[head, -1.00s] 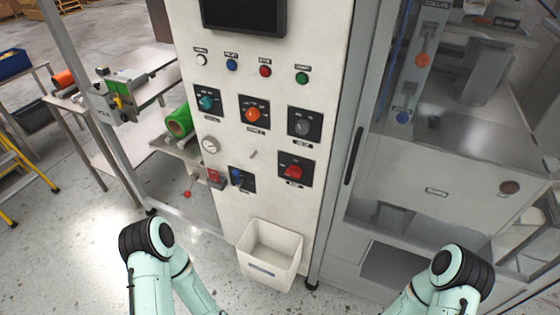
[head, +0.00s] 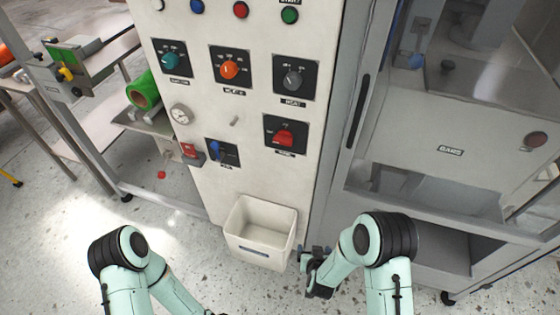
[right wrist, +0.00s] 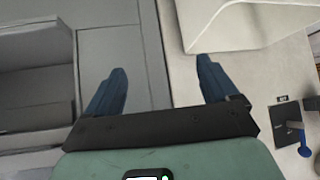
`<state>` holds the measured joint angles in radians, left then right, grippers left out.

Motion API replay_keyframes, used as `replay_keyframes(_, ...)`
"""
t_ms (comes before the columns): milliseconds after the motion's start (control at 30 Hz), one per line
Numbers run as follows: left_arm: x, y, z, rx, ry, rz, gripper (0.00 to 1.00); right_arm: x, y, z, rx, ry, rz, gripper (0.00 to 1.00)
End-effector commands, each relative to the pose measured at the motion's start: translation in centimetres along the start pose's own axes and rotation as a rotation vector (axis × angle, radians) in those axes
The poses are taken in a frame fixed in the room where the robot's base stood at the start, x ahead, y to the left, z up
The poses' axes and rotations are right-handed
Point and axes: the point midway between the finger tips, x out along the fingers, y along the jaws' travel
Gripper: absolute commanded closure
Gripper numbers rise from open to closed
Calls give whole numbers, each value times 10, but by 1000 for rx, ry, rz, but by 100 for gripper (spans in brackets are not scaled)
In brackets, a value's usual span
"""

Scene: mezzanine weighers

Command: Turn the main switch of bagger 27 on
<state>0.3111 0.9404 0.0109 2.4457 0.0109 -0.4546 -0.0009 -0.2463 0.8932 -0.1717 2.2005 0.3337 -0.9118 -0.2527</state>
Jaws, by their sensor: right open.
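The white control panel (head: 205,100) of the machine carries several rotary switches on black plates. A red knob (head: 285,137) is at lower right, an orange knob (head: 229,70) at upper middle, a teal knob (head: 170,61) at upper left and a grey knob (head: 293,79) at upper right. A blue-handled switch (head: 215,150) is at lower left. Their small labels are too blurred to tell surely which is the main switch. My right gripper (head: 313,270) is open and empty, low beside the bin, apart from every switch; its spread fingers show in the right wrist view (right wrist: 160,85). My left gripper is out of view.
A white bin (head: 233,243) is at the panel's foot. A gauge (head: 181,114) and a red part (head: 191,152) are at the panel's left edge. A grey-framed cabinet (head: 420,130) stands right, a bench with a green roll (head: 143,91) left. Space before the switches is clear.

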Motion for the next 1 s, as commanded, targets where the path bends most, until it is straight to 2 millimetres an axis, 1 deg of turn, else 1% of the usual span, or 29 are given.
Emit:
replay_keyframes(33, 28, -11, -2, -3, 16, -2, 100, 15, -24, -26, -42, 152, 7, 13)
replay_keyframes(67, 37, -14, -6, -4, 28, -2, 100, 16, -35, -46, -61, 241, 20, 13)
replay_keyframes(100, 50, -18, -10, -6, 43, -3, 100, 13, -52, -74, -80, 361, 37, 13)
replay_keyframes(133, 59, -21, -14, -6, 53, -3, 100, 9, -64, -94, -91, 448, 52, 13)
replay_keyframes(167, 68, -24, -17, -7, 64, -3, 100, 2, -76, -112, -96, 533, 68, 13)
replay_keyframes(200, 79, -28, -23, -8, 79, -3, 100, -9, -91, -135, -97, 641, 91, 13)
replay_keyframes(267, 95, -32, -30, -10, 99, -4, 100, -31, -113, -163, -87, 788, 125, 13)
replay_keyframes(300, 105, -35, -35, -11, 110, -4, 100, -46, -124, -178, -73, 872, 149, 13)
replay_keyframes(400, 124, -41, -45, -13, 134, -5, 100, -83, -145, -201, -30, 1032, 205, 13)
replay_keyframes(500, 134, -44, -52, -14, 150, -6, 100, -111, -155, -212, 10, 1125, 246, 13)
replay_keyframes(600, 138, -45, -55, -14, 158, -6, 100, -125, -158, -219, 30, 1167, 270, 13)
replay_keyframes(667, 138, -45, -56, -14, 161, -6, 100, -128, -158, -222, 35, 1175, 275, 13)
replay_keyframes(767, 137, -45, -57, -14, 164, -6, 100, -126, -156, -232, 37, 1177, 276, 13)
replay_keyframes(867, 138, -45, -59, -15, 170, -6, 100, -120, -150, -248, 37, 1177, 278, 13)
replay_keyframes(1000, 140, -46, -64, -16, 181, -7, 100, -108, -144, -275, 37, 1176, 275, 13)
